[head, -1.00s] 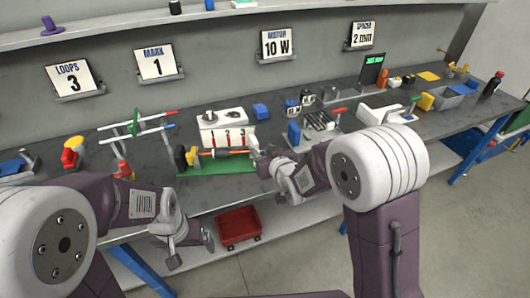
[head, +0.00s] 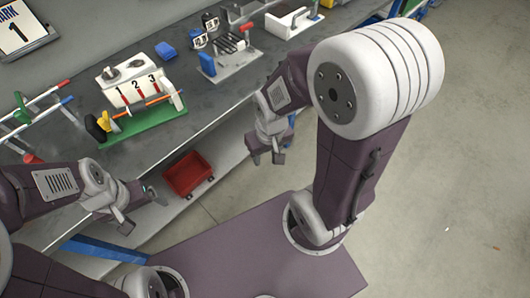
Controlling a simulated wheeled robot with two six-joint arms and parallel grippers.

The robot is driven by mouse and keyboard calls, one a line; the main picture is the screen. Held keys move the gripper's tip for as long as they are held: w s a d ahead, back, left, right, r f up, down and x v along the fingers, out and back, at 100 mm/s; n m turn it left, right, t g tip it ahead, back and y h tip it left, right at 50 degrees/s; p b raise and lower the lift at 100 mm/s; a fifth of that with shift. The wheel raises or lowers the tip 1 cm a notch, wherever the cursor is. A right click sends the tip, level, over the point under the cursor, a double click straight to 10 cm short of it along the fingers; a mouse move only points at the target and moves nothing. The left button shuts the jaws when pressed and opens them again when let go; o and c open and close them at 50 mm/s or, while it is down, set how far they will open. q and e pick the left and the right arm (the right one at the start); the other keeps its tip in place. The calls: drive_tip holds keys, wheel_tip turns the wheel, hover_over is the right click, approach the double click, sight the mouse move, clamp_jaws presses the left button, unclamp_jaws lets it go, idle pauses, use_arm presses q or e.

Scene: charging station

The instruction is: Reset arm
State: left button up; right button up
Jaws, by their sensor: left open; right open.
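My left gripper (head: 140,208) is at the lower left, in front of the bench's front edge. It is open and I see nothing in it. My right gripper (head: 266,158) hangs in front of the bench, right of the red bin, pointing down. It is open with nothing visible between its fingers. Both grippers are apart from the things on the bench top.
The grey bench (head: 205,118) carries a white unit numbered 1, 2, 3 (head: 130,85) and a green base (head: 150,128) with a rod above it. A blue block (head: 166,51) and a tool holder (head: 230,62) stand behind. A red bin (head: 188,175) sits on the lower shelf. Open floor (head: 450,150) lies right.

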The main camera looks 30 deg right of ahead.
wheel_tip(320, 180, up, 6)
drive_tip(key=p, duration=0.6)
drive_tip(key=shift+r, duration=0.15)
idle(0.5)
